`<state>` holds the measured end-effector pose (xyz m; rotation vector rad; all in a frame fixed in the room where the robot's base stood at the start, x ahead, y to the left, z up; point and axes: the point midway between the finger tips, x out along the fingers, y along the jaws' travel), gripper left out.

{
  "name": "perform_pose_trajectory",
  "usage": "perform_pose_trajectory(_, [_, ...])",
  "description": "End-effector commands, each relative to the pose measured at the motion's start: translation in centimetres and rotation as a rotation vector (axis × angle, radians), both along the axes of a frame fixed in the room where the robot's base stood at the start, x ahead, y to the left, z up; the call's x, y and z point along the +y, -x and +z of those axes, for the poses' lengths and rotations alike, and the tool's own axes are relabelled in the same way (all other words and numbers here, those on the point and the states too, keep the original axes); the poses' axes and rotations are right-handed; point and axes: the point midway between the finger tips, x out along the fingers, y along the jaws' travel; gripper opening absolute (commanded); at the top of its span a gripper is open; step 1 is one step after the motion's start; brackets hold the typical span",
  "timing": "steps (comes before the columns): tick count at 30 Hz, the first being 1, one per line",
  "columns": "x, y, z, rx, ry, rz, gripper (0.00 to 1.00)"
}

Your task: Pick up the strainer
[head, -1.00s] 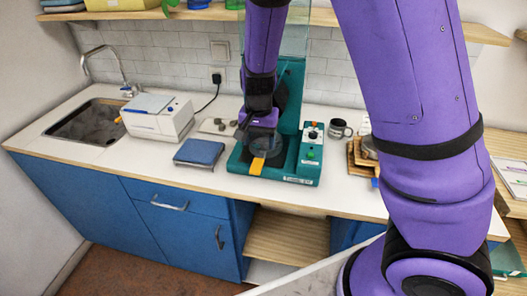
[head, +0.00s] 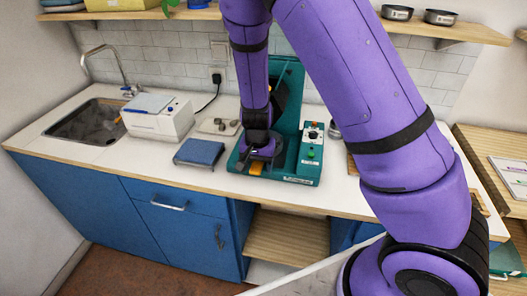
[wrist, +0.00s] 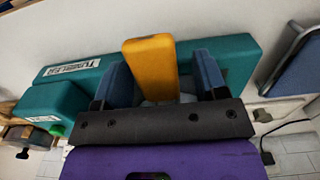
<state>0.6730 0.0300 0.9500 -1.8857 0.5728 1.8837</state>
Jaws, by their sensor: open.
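The strainer shows mainly as an orange handle (head: 255,169) at the front of a teal machine (head: 306,168) on the counter. Its bowl is mostly hidden behind my gripper. My gripper (head: 259,158) points down over the machine's base, right at the handle. In the wrist view the orange handle (wrist: 151,70) stands between the two blue-grey fingers of my gripper (wrist: 163,80). The fingers are open, with a gap visible on each side of the handle. A small pale patch below the handle may be part of the strainer.
A blue pad (head: 199,152) lies left of the machine. A white appliance (head: 158,120) stands farther left, by the sink (head: 90,122). Small grey objects (head: 220,126) lie behind the pad. A shelf with bowls (head: 397,12) hangs above. My arm hides the counter's right part.

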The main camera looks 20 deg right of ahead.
Motion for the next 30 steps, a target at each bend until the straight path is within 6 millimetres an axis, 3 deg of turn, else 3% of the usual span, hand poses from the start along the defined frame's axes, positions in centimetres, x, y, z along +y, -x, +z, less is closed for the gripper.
perform_pose_trajectory(5, [0.0,0.0,0.0,0.000,0.000,0.000,0.66])
perform_pose_trajectory(8, [0.0,0.0,0.0,0.000,0.000,0.000,0.48])
perform_pose_trajectory(13, [0.0,0.0,0.0,0.000,0.000,0.000,0.09])
perform_pose_trajectory(23, [0.0,0.0,0.2,0.000,0.000,0.000,0.08])
perform_pose_trajectory(30, [0.2,0.3,1.8,-0.002,-0.001,0.001,0.08])
